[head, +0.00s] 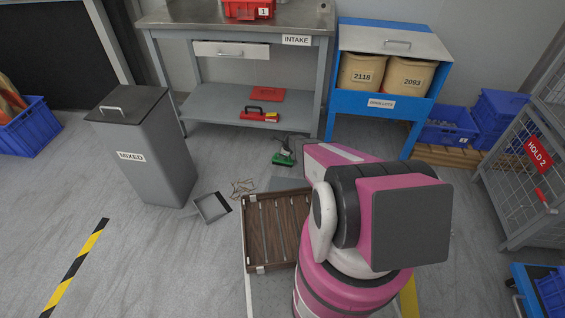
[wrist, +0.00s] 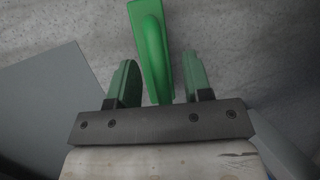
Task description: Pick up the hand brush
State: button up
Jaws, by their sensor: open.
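The green hand brush (wrist: 152,50) lies on the grey floor. In the wrist view its rounded handle points toward my gripper (wrist: 161,85). My gripper is open, with one green-padded finger on each side of the handle's near end and a gap on both sides. Whether the fingers are low enough to straddle the handle, I cannot tell. In the head view the brush (head: 284,159) shows as a small green shape on the floor in front of the intake bench. My pink arm reaches toward it and hides most of my gripper there.
A flat grey panel (wrist: 45,110) lies left of my gripper. A dustpan (head: 211,207), loose twigs (head: 243,188) and a brown slatted crate (head: 249,235) are nearby. The grey mixed bin (head: 155,160) stands left. The intake bench (head: 210,110) and blue stand (head: 419,116) are behind.

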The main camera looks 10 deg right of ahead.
jog(key=shift+w+a+f, duration=0.2)
jog(key=shift+w+f, duration=0.05)
jog(key=shift+f, duration=0.4)
jog(key=shift+c, duration=0.4)
grip_shut()
jog(key=shift+r, duration=0.1)
